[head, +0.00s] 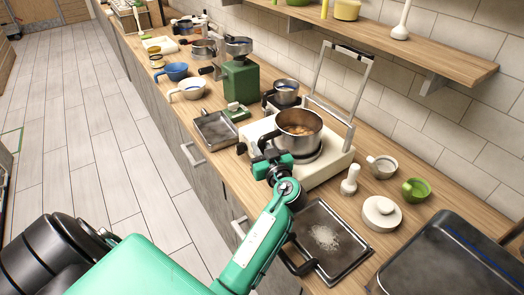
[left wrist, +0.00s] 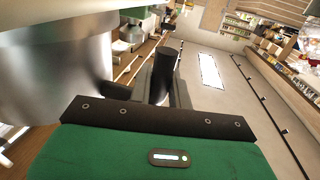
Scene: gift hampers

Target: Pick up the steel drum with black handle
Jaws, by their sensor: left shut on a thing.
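The steel drum with a black handle looks like a steel pot (head: 299,126) with brown food inside. It is upright over the burner of a white stove (head: 338,160); I cannot tell whether it touches the burner. My left gripper (head: 268,160) is at the pot's near-left side, shut on its black handle. In the left wrist view the pot's steel wall (left wrist: 60,80) fills the left, and the dark handle (left wrist: 166,62) rises between my left gripper's fingers (left wrist: 158,88). My right gripper is not in view.
A metal tray with white powder (head: 325,238) lies in front of the stove. A white shaker (head: 350,180), a white lidded pot (head: 381,212) and a green cup (head: 416,189) stand to the right. A green machine (head: 240,82) stands behind. A wall shelf (head: 440,55) overhangs the back.

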